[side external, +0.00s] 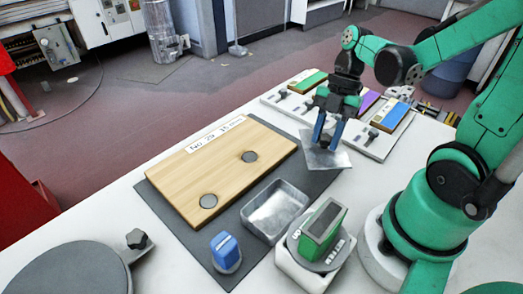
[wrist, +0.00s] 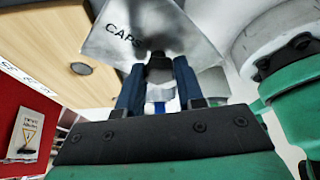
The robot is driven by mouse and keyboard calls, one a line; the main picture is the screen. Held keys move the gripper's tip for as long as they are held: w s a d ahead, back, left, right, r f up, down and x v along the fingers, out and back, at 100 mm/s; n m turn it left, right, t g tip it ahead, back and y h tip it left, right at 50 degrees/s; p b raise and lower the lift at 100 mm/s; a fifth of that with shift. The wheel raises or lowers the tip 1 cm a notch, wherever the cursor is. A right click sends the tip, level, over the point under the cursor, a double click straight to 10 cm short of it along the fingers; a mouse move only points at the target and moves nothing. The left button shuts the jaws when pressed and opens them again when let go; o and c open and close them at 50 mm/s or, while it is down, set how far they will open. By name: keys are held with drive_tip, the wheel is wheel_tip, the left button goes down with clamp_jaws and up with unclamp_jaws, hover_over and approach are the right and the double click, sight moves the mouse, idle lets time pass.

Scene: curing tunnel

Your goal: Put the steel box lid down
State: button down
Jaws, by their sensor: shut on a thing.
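My gripper (side external: 326,143) points down and is shut on the steel box lid (side external: 332,160), a thin, flat metal plate. The lid is over the right end of the dark mat, overlapping its edge; I cannot tell whether it touches the surface. In the wrist view, the blue fingers of my gripper (wrist: 157,68) meet the lid (wrist: 195,30), which bears the letters "CAPS". The open steel box (side external: 274,210), a shallow metal tray, stands on the mat to the lower left of the lid and looks empty.
A wooden board (side external: 225,165) with two round grey spots lies on the dark mat (side external: 168,215). A blue object (side external: 225,250) and a green-topped device (side external: 322,228) stand near the box. Trays with coloured blocks (side external: 390,118) lie behind my gripper. A round grey plate (side external: 70,270) is at front left.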

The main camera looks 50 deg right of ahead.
sight(316, 176)
drive_tip(key=shift+f, duration=3.25)
drive_tip(key=c, duration=0.5)
unclamp_jaws()
drive_tip(key=shift+c, duration=0.2)
